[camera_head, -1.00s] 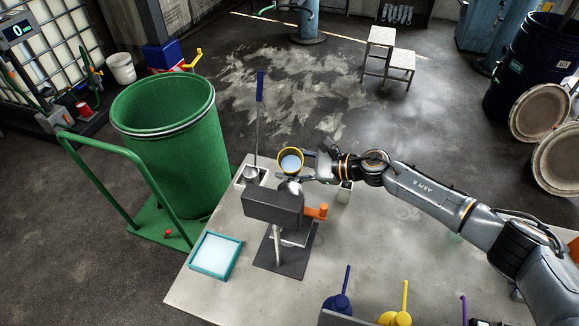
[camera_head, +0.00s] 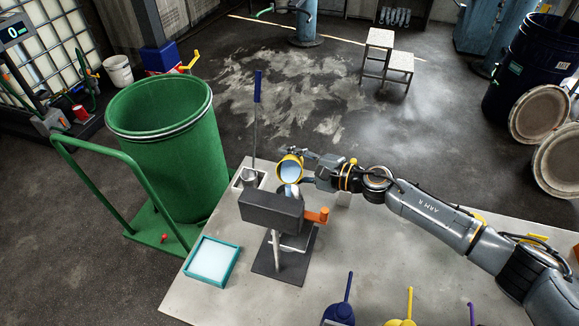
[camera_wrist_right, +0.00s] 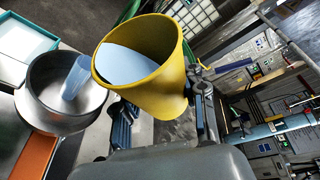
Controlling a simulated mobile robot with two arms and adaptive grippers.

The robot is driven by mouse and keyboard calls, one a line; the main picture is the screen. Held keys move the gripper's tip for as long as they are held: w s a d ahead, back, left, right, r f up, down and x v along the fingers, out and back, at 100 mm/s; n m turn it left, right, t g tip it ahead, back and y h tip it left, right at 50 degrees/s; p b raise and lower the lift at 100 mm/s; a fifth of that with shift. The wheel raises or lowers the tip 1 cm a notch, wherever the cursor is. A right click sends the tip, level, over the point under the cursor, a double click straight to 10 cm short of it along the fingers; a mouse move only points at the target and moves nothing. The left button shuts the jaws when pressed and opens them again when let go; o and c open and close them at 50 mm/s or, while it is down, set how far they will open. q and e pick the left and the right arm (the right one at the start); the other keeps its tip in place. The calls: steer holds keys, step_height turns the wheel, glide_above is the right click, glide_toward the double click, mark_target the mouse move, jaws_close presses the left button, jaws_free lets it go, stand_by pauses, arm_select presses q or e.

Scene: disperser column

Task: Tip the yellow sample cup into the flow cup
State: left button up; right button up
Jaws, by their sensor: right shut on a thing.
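The yellow sample cup (camera_head: 290,170) is tilted in my right gripper (camera_head: 308,166), over the flow cup. In the right wrist view the yellow cup (camera_wrist_right: 150,62) holds pale blue liquid, and a pale stream (camera_wrist_right: 75,78) runs from its lip into the grey metal flow cup (camera_wrist_right: 38,108). In the head view the flow cup is mostly hidden behind the dark block of its stand (camera_head: 272,210). The right gripper's fingers (camera_wrist_right: 200,110) are shut on the yellow cup. My left gripper is in neither view.
A teal-rimmed white tray (camera_head: 238,262) lies at the table's left. A blue-handled tool stands in a metal holder (camera_head: 238,181) beside the stand. Blue and yellow ladles (camera_head: 340,308) stand at the front. A green bin (camera_head: 165,160) is left of the table.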

mark_target(288, 157)
steer(key=shift+s+r, duration=0.1)
steer(key=shift+s, duration=0.05)
steer(key=shift+w+b, duration=0.2)
steer(key=shift+b, duration=0.15)
steer(key=shift+w+n, duration=0.1)
steer(key=shift+n, duration=0.2)
steer(key=shift+r+t+b, duration=0.25)
steer(key=shift+t+b, duration=0.05)
steer(key=shift+b, duration=0.2)
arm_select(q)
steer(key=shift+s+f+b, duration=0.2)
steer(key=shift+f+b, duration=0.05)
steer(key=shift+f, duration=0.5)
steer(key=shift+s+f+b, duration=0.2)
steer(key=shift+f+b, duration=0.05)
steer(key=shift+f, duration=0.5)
arm_select(e)
steer(key=shift+r+n, duration=0.1)
steer(key=shift+n, duration=0.2)
